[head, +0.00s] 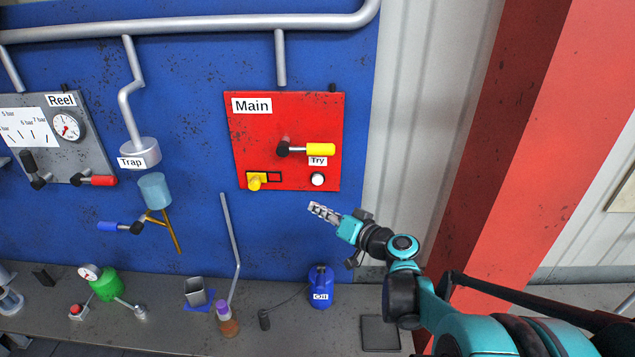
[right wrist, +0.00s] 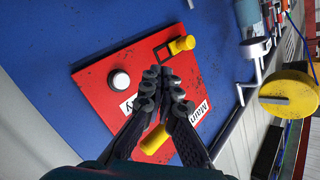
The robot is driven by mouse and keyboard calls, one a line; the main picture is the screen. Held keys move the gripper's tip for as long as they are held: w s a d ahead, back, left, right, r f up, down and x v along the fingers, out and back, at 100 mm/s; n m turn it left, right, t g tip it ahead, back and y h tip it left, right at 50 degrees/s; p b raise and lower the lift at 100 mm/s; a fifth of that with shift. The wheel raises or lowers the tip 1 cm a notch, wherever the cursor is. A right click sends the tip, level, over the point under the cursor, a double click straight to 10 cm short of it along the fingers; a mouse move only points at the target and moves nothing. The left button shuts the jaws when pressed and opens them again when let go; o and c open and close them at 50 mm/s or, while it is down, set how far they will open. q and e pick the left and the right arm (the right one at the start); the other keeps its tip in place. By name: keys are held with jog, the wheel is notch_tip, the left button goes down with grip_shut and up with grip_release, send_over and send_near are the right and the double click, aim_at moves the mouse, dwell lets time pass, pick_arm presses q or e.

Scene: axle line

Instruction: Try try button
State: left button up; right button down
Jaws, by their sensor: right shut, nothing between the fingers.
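The Try button (head: 318,180) is a round white push button low on the right of the red Main panel (head: 285,108), just under the "Try" label. My right gripper (head: 312,207) is shut and empty, a little below the button in the head view and apart from it. In the right wrist view the white button (right wrist: 120,81) shows to the left of my shut right fingertips (right wrist: 160,75), with the red panel (right wrist: 90,88) behind them. The fingers partly cover the labels and the yellow-handled lever there. My left gripper is not in view.
A yellow-handled lever (head: 320,149) sits above the button, and a yellow knob (head: 255,182) to its left. A blue Oil can (head: 321,288) stands on the bench (head: 290,325) below. A red pillar (head: 530,120) rises at the right.

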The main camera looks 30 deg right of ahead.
aim_at(314, 182)
jog(key=w+d+b, duration=0.1)
jog(key=w+d, duration=0.3)
jog(key=w, duration=0.2)
jog(key=shift+w, duration=0.4)
dwell(1.2)
jog(key=shift+w+d, duration=0.25)
jog(key=shift+w, duration=0.1)
jog(key=shift+w+d+b, duration=0.2)
jog(key=shift+w+b, duration=0.15)
jog(key=shift+b, duration=0.05)
dwell(0.5)
jog(key=shift+w+d+r, duration=0.15)
dwell(0.8)
jog(key=shift+s+a+f, duration=0.2)
jog(key=shift+s+a, duration=0.25)
jog(key=shift+s, duration=0.25)
